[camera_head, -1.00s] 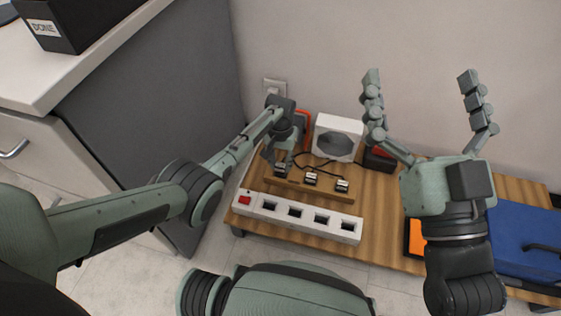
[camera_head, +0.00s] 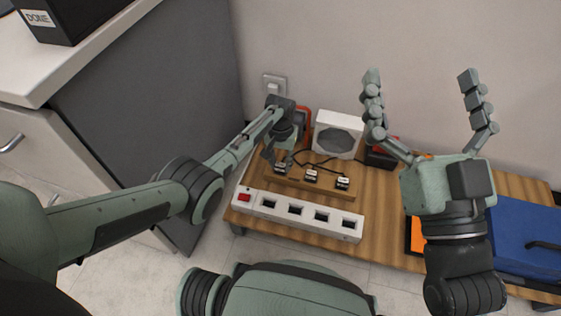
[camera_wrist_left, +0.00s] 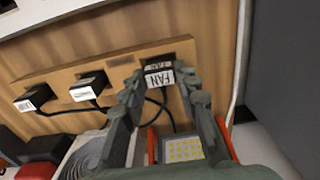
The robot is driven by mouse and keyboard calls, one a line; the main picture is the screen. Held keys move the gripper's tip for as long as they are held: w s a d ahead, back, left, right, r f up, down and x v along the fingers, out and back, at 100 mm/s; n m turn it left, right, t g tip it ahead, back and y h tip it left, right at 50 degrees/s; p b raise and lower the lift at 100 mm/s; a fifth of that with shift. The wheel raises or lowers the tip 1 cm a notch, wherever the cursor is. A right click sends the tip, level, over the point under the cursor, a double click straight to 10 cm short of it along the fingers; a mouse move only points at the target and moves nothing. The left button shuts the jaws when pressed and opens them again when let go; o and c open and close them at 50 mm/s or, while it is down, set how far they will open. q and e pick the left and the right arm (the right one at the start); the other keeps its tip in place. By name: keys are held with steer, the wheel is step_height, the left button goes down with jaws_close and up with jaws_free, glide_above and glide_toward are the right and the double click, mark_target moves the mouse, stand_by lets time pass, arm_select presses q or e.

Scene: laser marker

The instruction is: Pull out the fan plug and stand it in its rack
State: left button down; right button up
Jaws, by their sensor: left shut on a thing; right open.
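The fan plug (camera_wrist_left: 160,77), black with a white FAN label, is at the end of the wooden rack (camera_wrist_left: 65,70) in the left wrist view. My left gripper (camera_head: 276,157) is shut on it; its fingers (camera_wrist_left: 158,92) lie on both sides of the plug. The plug's lower end is hidden, so I cannot tell how deep it sits. Two other labelled black plugs (camera_head: 311,175) (camera_head: 342,183) stand along the rack. The white power strip (camera_head: 255,208) in front has a red switch and dark, empty-looking sockets. My right gripper (camera_head: 425,105) is open and empty, raised over the right of the table.
A white box with a round grille (camera_head: 338,135) stands behind the rack, beside an orange-framed lamp (camera_wrist_left: 185,149). Black cables run behind the plugs. A blue case (camera_head: 525,240) lies at right. A grey cabinet side (camera_head: 160,100) stands close at left. Bare wood (camera_head: 385,215) shows right of the strip.

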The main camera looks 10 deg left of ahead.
arm_select(q)
steer(key=c, duration=1.1)
jaws_free()
steer(key=shift+o, duration=0.2)
step_height(320, 180, up, 12)
step_height(320, 180, up, 6)
steer(key=p, duration=0.8)
glide_above(280, 164)
steer(key=shift+d+b, duration=0.1)
steer(key=shift+b, duration=0.25)
steer(key=shift+s, duration=0.15)
